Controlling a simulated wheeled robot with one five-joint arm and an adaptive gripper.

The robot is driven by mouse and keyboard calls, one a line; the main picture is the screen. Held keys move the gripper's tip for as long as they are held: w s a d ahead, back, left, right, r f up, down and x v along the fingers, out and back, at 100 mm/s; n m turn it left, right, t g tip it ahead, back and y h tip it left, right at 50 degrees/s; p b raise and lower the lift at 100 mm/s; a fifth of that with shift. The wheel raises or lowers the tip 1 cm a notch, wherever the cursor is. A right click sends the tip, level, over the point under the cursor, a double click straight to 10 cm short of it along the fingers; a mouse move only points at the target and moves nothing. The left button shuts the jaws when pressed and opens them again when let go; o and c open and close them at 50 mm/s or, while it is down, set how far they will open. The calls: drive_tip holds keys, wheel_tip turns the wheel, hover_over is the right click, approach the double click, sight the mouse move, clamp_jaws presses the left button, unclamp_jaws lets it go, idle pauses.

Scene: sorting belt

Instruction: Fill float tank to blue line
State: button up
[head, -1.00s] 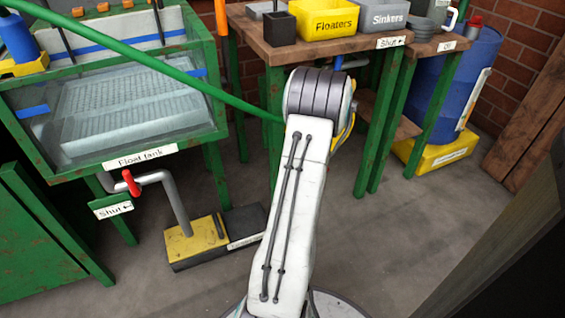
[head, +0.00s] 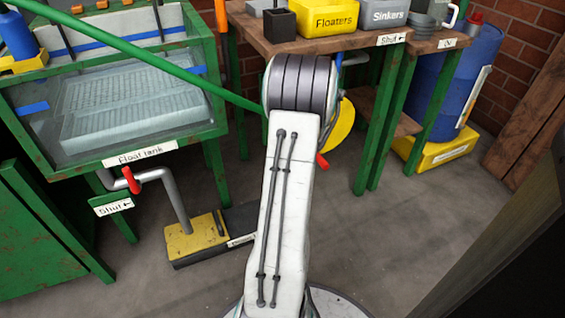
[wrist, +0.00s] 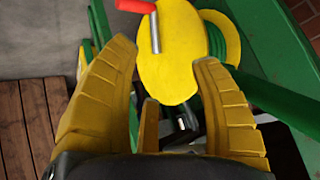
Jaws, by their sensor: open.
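The float tank (head: 140,157) stands at the left, a clear-sided box in a green frame. Blue marks (head: 33,110) show on its glass; I cannot tell the water level for sure. In the wrist view, a yellow disc (wrist: 172,75) with a red crank handle (wrist: 136,5) faces my gripper (wrist: 163,52). My gripper is open and empty, its yellow fingers either side of the disc's lower part. In the head view my arm hides the gripper.
A wooden bench (head: 335,40) holds the yellow Floaters bin (head: 328,22) and grey Sinkers bin (head: 385,18). A blue barrel (head: 440,85) stands behind at right. A yellow-black pedal box (head: 195,240) lies on the floor. A green hose (head: 150,62) crosses above the tank.

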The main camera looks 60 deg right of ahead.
drive_tip(key=w+a+f+n+y, duration=0.1)
drive_tip(key=w+a+n+y, duration=0.1)
drive_tip(key=a, duration=1.1)
drive_tip(key=shift+w+a+f+n+g+y, duration=0.25)
drive_tip(key=shift+n+y, duration=0.25)
drive_tip(key=shift+y, duration=0.5)
drive_tip(key=shift+r, duration=0.1)
